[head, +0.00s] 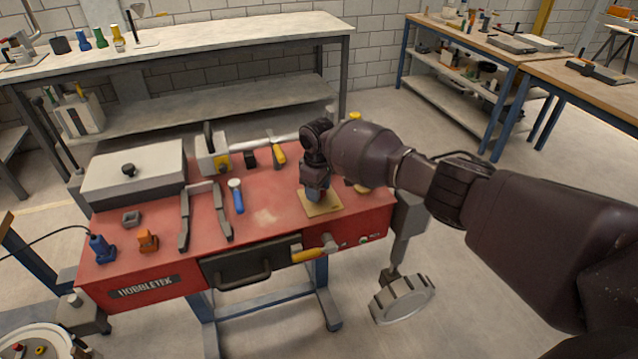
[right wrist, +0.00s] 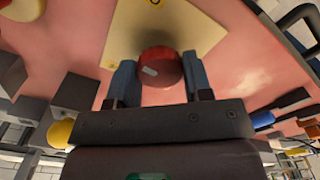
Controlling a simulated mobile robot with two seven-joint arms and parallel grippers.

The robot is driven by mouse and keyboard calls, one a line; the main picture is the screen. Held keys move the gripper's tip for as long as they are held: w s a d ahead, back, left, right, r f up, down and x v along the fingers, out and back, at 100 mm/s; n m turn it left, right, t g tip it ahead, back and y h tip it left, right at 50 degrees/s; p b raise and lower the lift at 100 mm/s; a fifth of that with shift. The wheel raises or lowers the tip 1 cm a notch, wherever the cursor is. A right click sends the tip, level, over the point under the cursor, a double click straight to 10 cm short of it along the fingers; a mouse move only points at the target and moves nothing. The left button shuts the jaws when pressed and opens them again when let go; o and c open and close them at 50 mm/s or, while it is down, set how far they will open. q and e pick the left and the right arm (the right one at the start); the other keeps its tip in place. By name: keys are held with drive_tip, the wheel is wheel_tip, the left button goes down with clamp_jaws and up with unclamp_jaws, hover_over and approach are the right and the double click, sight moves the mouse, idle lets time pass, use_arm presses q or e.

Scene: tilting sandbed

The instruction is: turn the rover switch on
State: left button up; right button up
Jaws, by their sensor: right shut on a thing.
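A tan square plate (head: 322,205) lies on the red bench top (head: 264,216), near its right front. The right wrist view shows the same plate (right wrist: 125,33) with a round red knob (right wrist: 160,67), which has a small pale mark on its face. My right gripper (head: 317,192) is over the plate, pointing down. Its two fingers are shut on the red knob, one on each side. In the head view the knob is hidden by the gripper. I cannot read any label that marks it as the rover switch. My left gripper is not in view.
On the bench are a grey box (head: 135,180), a blue-handled hammer (head: 236,197), dark grey bars (head: 184,218), an orange block (head: 147,240) and a blue block (head: 102,247). A yellow-handled valve (head: 307,255) is on the front.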

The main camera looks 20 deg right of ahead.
drive_tip(key=m+p, duration=0.2)
drive_tip(key=m, duration=0.1)
drive_tip(key=shift+a+r+m, duration=0.1)
drive_tip(key=shift+r+m, duration=0.05)
drive_tip(key=shift+m, duration=0.15)
drive_tip(key=shift+m+p, duration=1)
drive_tip(key=shift+m, duration=0.2)
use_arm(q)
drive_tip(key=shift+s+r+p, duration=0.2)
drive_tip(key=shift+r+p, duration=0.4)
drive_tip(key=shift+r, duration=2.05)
use_arm(e)
drive_tip(key=shift+m, duration=1)
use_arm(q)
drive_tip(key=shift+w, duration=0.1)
use_arm(e)
drive_tip(key=o, duration=0.9)
